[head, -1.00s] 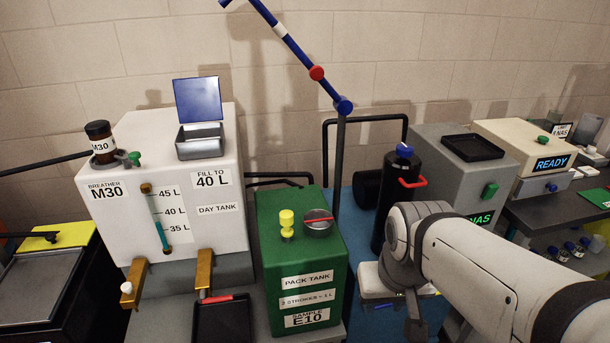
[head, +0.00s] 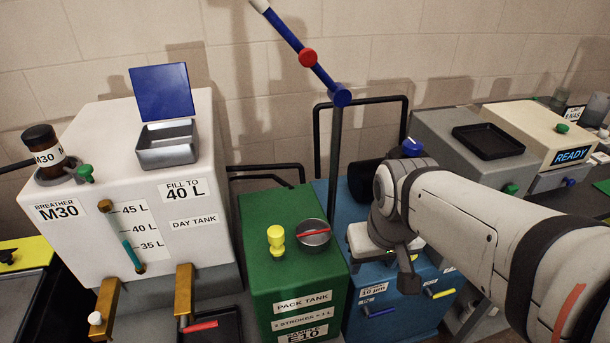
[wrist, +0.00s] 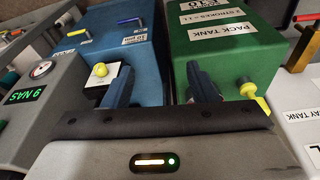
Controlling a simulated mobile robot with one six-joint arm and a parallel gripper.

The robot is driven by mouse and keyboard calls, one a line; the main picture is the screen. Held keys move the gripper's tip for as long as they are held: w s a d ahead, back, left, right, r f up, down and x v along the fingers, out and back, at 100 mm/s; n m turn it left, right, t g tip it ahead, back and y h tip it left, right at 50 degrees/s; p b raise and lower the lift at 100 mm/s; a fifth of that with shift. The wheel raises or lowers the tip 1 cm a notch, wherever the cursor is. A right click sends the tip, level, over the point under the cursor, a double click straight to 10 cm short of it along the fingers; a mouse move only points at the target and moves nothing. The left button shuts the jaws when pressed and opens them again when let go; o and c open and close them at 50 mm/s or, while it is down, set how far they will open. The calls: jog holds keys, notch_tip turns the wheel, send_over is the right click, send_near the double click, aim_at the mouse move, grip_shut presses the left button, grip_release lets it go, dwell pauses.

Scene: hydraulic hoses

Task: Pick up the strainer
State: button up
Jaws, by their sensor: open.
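What looks like the strainer (head: 313,234) is a round grey metal cup with a red bar across it, on top of the green pack tank (head: 268,262).
A yellow knob (head: 276,239) stands just left of the strainer. The white day tank (head: 130,170) with an open blue-lidded box (head: 167,146) is further left. A dark post with a blue lever (head: 336,150) rises behind the pack tank. The blue unit (head: 400,313) is on the right.

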aim_at(314, 232)
jog(key=o, duration=0.6)
jog(key=w+a+r+n+g+p, duration=0.1)
jog(key=w+a+r+n+p, duration=0.1)
jog(key=w+n, duration=0.5)
jog(key=a+n+p, duration=0.1)
jog(key=n+p, duration=0.1)
jog(key=n, duration=0.1)
jog(key=shift+a, duration=0.3)
jog(key=shift+o, duration=1.1)
jog(key=w+a+n+p, duration=0.1)
jog(key=w+n, duration=0.1)
jog(key=n, duration=0.2)
jog(key=w+a+n+p, duration=0.1)
jog(key=w+a+n, duration=0.1)
jog(key=n, duration=0.2)
jog(key=w+a+f+n+g+p, duration=0.1)
jog(key=w+a+n, duration=0.1)
jog(key=n, duration=0.2)
jog(key=shift+w+f+p, duration=0.1)
jog(key=shift+w+p, duration=0.3)
jog(key=shift+n, duration=0.9)
jog(key=shift+w+a+f+p, duration=0.1)
jog(key=shift+f+p, duration=0.15)
jog(key=shift+f, duration=1.15)
jog(key=shift+s+a+f+p, duration=0.1)
jog(key=shift+f+p, duration=0.2)
jog(key=shift+f, duration=1.1)
jog(key=shift+w+a+f+p, duration=0.1)
jog(key=shift+f+p, duration=0.15)
jog(key=shift+f, duration=1.15)
